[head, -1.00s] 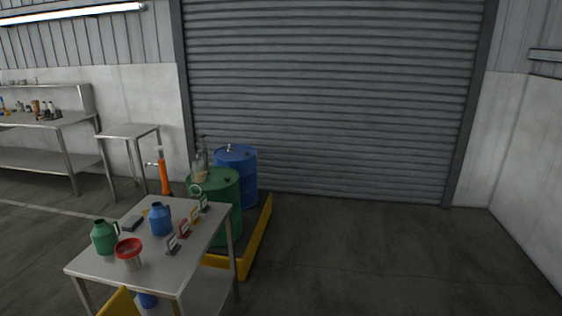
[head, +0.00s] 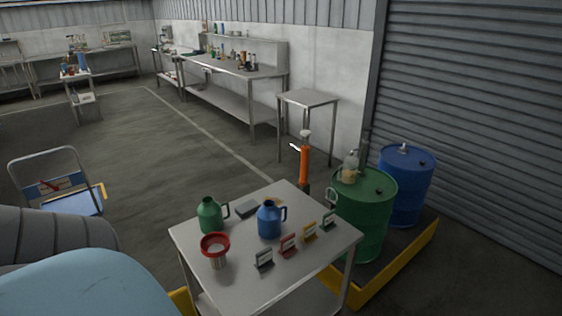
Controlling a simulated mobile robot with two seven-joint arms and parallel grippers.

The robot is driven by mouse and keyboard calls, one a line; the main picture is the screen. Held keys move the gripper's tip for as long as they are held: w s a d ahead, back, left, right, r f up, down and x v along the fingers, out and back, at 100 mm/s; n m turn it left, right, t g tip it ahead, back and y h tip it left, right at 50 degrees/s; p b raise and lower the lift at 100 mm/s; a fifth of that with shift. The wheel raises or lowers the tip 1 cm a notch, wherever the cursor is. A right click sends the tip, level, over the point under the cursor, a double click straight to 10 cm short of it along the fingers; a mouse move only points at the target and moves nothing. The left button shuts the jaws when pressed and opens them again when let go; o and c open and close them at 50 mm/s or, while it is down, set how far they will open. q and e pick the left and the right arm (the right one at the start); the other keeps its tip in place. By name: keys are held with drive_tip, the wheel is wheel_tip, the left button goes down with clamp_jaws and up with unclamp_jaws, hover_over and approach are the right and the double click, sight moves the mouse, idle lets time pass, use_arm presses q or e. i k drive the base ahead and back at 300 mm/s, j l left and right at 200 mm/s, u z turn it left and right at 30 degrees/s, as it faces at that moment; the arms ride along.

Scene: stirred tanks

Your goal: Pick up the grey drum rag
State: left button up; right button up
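A small flat dark grey item (head: 247,209), possibly the grey drum rag, lies on the steel table (head: 204,287), behind and between a green jug (head: 210,215) and a blue jug (head: 269,221). It is too small to tell for sure whether it is cloth. Neither of my grippers is in view.
A red funnel (head: 215,243) stands at the table's front left; several small coloured sign holders (head: 289,245) line its right side. A green drum (head: 370,214) and a blue drum (head: 408,187) stand on a yellow-edged pallet (head: 395,267).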

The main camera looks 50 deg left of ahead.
sight(252, 206)
drive_tip(key=i, duration=1.65)
drive_tip(key=i+l+u, duration=0.1)
drive_tip(key=i+u, duration=0.3)
drive_tip(key=i+l+u, duration=0.35)
drive_tip(key=i, duration=0.25)
drive_tip(key=u, duration=1.8)
